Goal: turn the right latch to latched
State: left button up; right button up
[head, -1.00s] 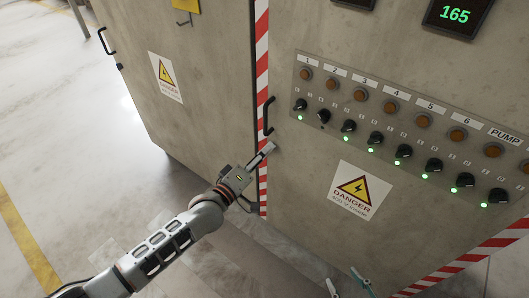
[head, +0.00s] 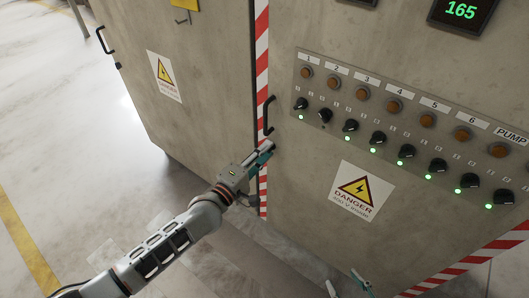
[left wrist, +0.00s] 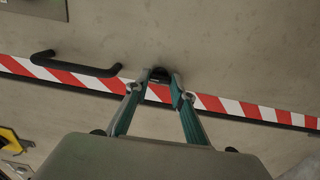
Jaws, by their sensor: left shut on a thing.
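The right latch (left wrist: 160,75) is a small black piece on the cabinet's striped edge, below a black handle (head: 268,114). In the left wrist view it sits between my left fingertips. My left gripper (head: 266,148) is shut on it; the gripper also shows in the left wrist view (left wrist: 163,82). In the head view the gripper covers most of the latch, so its exact angle is hard to tell. My right gripper (head: 347,284) shows only as two separated fingertips at the bottom edge, open and empty.
The grey cabinet front carries a panel of knobs (head: 376,137), lamps and green lights, and a danger sign (head: 360,190). A second door (head: 165,77) with its own handle stands to the left. Floor (head: 70,190) is clear at the left.

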pick_arm(q)
jog(key=o, duration=1.1)
jog(key=v, duration=1.2)
